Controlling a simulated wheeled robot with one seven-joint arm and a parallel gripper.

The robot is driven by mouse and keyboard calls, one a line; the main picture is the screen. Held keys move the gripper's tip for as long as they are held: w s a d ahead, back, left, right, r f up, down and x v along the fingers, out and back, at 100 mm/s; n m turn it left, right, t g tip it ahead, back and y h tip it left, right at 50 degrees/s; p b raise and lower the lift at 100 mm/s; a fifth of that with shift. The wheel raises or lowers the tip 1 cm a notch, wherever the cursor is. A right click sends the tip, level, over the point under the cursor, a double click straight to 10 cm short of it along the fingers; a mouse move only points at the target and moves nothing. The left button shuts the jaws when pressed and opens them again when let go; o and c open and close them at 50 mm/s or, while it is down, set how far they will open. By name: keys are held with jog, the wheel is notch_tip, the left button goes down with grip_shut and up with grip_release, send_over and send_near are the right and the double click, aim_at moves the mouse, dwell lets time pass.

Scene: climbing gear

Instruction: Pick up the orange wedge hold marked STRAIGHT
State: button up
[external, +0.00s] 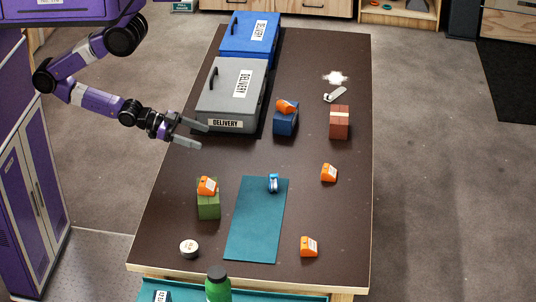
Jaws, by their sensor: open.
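Several orange wedge holds show in the external view. One orange wedge (286,106) lies on a blue block, and one (207,186) sits on a green block. Another orange wedge (329,173) lies on the bare table at the right, and one more (309,247) lies near the front right. They carry pale labels, too small to read, so I cannot tell which is marked STRAIGHT. My gripper (203,138) is open and empty at the table's left side, beside the front of the grey case and apart from all the wedges.
A grey DELIVERY case (232,85) and a blue one (248,32) stand at the back left. The blue block (285,124), green block (208,208) and reddish brick stack (339,125) stand on the table. A teal mat (256,225) holds a blue item (273,183). A round tin (189,248) is front left.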

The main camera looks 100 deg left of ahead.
jog(key=w+f+n+b, duration=0.1)
jog(key=w+f, duration=0.2)
jog(key=w, duration=0.9)
jog(key=w+f+b, duration=0.1)
jog(key=w+f, duration=0.2)
jog(key=w, duration=0.9)
jog(key=w+d+r+n+y+b, duration=0.15)
jog(key=w+d+r, duration=0.25)
jog(key=w, duration=0.5)
jog(key=w+d+r+n+y, duration=0.1)
jog(key=w+d+r+n, duration=0.2)
jog(key=w, duration=0.7)
jog(key=m+g+b, duration=0.1)
jog(key=m+b, duration=0.3)
send_near(303, 244)
jog(key=x, duration=0.3)
jog(key=shift+a+f+n, duration=0.1)
jog(key=shift+f+n, duration=0.15)
jog(key=shift+x, duration=0.95)
jog(key=shift+p+x, duration=0.6)
jog(key=shift+x, duration=2.2)
